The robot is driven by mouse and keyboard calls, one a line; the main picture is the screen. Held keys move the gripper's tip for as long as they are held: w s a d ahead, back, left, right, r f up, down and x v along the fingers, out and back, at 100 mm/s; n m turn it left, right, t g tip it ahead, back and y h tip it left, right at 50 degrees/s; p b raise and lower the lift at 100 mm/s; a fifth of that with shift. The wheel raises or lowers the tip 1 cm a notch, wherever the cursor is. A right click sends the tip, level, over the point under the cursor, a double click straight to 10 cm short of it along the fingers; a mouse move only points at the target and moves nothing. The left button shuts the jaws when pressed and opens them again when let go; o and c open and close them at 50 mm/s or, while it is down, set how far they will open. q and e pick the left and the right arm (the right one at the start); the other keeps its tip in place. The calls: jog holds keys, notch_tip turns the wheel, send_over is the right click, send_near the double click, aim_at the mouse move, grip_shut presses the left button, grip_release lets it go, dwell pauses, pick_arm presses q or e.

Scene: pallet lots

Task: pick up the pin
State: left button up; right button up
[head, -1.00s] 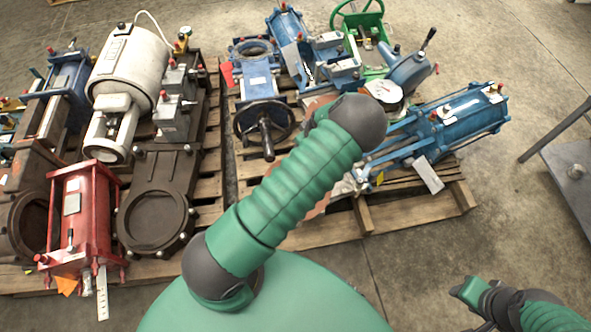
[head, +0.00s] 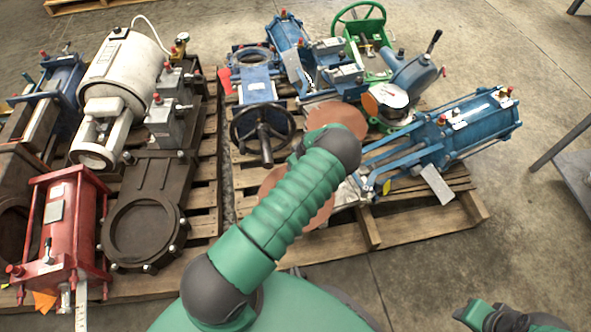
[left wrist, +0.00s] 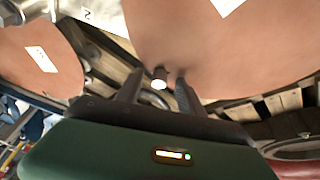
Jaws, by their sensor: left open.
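In the left wrist view a short round pin (left wrist: 160,77) with a bright, pale end shows between the two dark fingers of my left gripper (left wrist: 156,92). The fingers are apart, one on each side of the pin, and a gap shows on both sides. I cannot tell how far beyond the fingertips the pin lies. A large brown disc (left wrist: 215,50) is right behind it. In the head view my left arm comes up over the right pallet, and its gripper and the pin are hidden behind it. My right gripper is not in view; only part of that arm shows at lower right.
The right wooden pallet (head: 430,226) carries brown discs (head: 338,113), a blue cylinder (head: 480,117), a dark handwheel valve (head: 262,133) and a green handwheel (head: 360,15). A red-framed cylinder (head: 62,225) and a white motor (head: 120,70) crowd the left.

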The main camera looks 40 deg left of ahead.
pick_arm(q)
jog(key=shift+w+a+f, duration=0.1)
jog(key=shift+c, duration=0.6)
grip_shut()
